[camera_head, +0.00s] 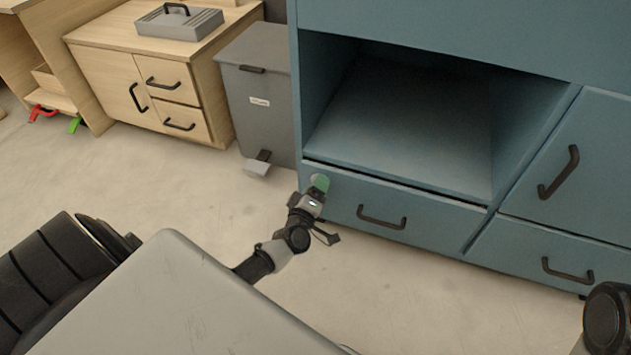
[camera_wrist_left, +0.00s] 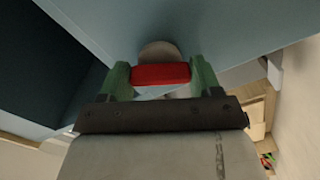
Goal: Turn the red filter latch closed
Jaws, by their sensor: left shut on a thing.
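The red filter latch (camera_wrist_left: 160,74) is a short red bar in the left wrist view. It lies crosswise in front of a round grey mount (camera_wrist_left: 158,49) on the blue cabinet's face. My left gripper (camera_wrist_left: 161,80) has its green fingers at the two ends of the bar and is shut on it. In the head view my left gripper (camera_head: 320,184) is low at the blue cabinet's front left corner, beside the bottom drawer. The latch is hidden there behind the gripper. My right gripper is out of view.
The blue cabinet (camera_head: 430,25) has an open, empty bay above the drawer, with a black drawer handle (camera_head: 382,218) right of my gripper. A grey pedal bin (camera_head: 262,105) stands to the left. A wooden cabinet (camera_head: 110,75) carries a grey toolbox (camera_head: 180,22). Floor between is clear.

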